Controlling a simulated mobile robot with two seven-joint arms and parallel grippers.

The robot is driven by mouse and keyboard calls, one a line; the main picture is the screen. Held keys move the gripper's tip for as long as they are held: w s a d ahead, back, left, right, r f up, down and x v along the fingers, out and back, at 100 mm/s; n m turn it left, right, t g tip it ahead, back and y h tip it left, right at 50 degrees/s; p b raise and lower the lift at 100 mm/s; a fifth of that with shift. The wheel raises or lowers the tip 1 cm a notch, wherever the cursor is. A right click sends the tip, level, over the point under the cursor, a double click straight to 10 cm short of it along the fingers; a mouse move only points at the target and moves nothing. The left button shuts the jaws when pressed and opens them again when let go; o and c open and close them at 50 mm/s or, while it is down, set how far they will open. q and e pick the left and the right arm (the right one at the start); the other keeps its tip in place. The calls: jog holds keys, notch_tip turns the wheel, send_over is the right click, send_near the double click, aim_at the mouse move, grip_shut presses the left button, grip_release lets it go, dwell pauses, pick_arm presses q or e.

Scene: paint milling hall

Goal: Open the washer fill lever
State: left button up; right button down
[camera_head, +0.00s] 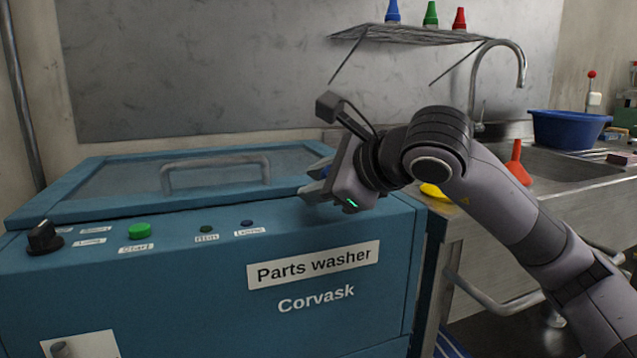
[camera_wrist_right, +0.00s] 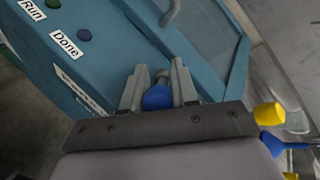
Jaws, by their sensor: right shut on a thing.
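The blue parts washer (camera_head: 200,300) stands at the left and front, with a glass-panelled lid that is down. It also shows in the wrist view (camera_wrist_right: 110,50). My right gripper (camera_head: 316,184) is at the right end of the washer's top. In the wrist view, its two fingers (camera_wrist_right: 158,88) are shut on the fill lever, whose rounded blue end (camera_wrist_right: 158,98) shows between them. A short grey stem shows just beyond the blue end. In the head view the gripper hides most of the lever, so its angle is hard to tell. My left gripper is out of view.
A black knob (camera_head: 43,238) and a green button (camera_head: 139,231) are on the washer's front panel. The lid handle (camera_head: 215,165) stands up left of my gripper. A sink counter with a blue basin (camera_head: 570,129) and a red funnel (camera_head: 517,165) lies right.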

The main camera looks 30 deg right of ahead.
jog(key=c, duration=0.9)
grip_release()
jog(key=shift+c, duration=0.2)
jog(key=shift+s, duration=0.1)
jog(key=v, duration=0.7)
jog(key=shift+p, duration=0.3)
